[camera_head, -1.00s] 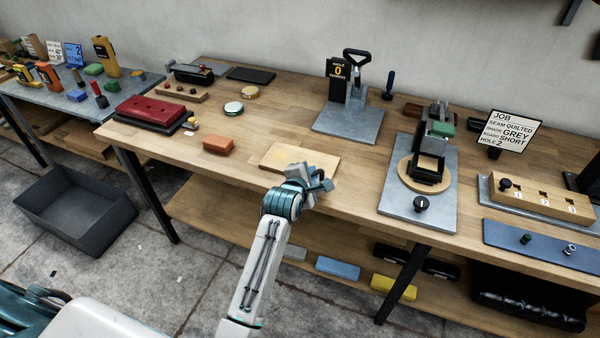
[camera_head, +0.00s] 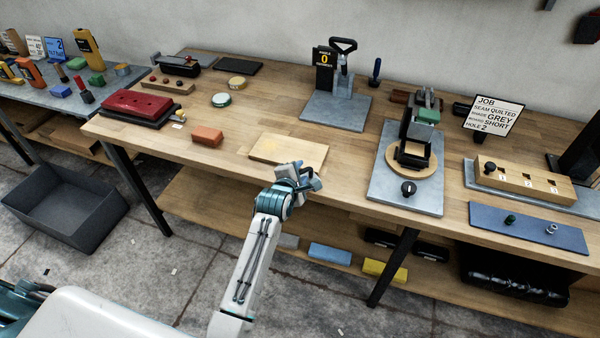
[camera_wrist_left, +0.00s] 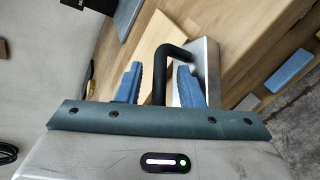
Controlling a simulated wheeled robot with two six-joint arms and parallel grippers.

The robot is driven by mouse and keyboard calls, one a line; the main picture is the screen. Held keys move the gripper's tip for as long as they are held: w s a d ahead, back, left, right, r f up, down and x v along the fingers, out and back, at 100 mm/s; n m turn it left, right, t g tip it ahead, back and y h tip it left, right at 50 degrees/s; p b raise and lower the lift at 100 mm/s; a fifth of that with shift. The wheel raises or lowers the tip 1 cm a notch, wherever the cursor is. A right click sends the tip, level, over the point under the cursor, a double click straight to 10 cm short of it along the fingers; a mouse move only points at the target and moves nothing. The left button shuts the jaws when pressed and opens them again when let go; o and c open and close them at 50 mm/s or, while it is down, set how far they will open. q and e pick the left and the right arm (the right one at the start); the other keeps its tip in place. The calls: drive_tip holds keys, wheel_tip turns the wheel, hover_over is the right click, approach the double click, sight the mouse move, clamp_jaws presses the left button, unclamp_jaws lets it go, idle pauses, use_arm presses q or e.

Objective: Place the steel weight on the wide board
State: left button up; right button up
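The wide board (camera_head: 288,149), a pale flat wooden board, lies near the front edge of the bench. It also shows behind the fingers in the left wrist view (camera_wrist_left: 148,45). The steel weight (camera_wrist_left: 207,68) is a grey block with a black arched handle (camera_wrist_left: 160,72). It is beside the board in the wrist view; my arm mostly hides it in the head view. My left gripper (camera_wrist_left: 159,85) has its blue fingers either side of the handle, with a visible gap on both sides. In the head view my left gripper (camera_head: 300,178) is just in front of the board. My right gripper is out of view.
A grey bin (camera_head: 65,205) is on the floor at left.

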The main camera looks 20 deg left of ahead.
use_arm(q)
drive_tip(key=shift+s, duration=0.2)
drive_tip(key=b+v, duration=0.2)
drive_tip(key=v, duration=0.9)
drive_tip(key=shift+s+r, duration=0.25)
drive_tip(key=shift+a, duration=0.1)
